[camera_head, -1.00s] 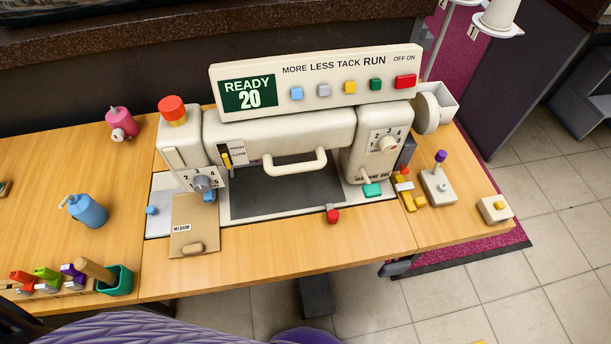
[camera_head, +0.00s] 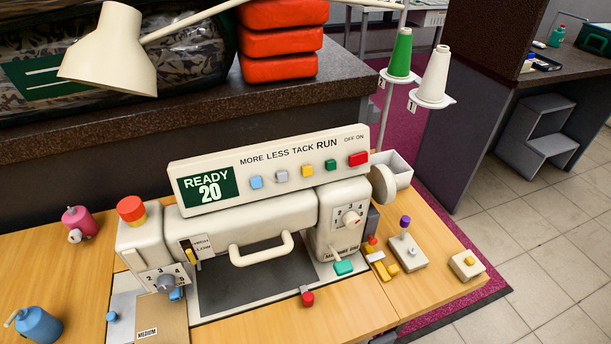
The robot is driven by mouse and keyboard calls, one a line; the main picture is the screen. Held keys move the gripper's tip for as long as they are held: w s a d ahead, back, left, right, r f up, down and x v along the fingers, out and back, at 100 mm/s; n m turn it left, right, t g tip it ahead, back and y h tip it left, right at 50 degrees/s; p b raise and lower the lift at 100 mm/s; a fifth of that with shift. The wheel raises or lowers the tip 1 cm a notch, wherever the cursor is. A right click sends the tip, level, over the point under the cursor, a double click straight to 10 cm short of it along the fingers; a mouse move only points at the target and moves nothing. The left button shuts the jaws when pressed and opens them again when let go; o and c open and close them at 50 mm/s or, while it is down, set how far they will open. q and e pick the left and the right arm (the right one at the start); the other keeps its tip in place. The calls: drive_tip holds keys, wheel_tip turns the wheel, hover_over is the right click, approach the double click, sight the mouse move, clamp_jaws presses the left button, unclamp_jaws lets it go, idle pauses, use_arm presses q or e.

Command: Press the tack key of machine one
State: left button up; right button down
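The sewing machine (camera_head: 245,222) stands on the wooden table, with a label on its right front that seems to read machine one. Its tilted top panel carries a green display (camera_head: 208,190) reading READY 20. A row of keys sits under the words MORE, LESS, TACK, RUN, OFF ON. The yellow key (camera_head: 307,171) is third in the row, nearest the word TACK. A grey key (camera_head: 282,177) is left of it and a green key (camera_head: 331,165) right of it. A blue key (camera_head: 256,182) and a red key (camera_head: 358,159) are at the ends. Neither gripper is in view.
A lamp (camera_head: 108,50) and thread cones on a stand (camera_head: 431,98) rise behind the machine. A red-orange knob (camera_head: 131,208) tops its left end. Orange stacked bundles (camera_head: 281,42) sit on the dark ledge (camera_head: 180,118). A purple-topped lever (camera_head: 405,238) stands at right.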

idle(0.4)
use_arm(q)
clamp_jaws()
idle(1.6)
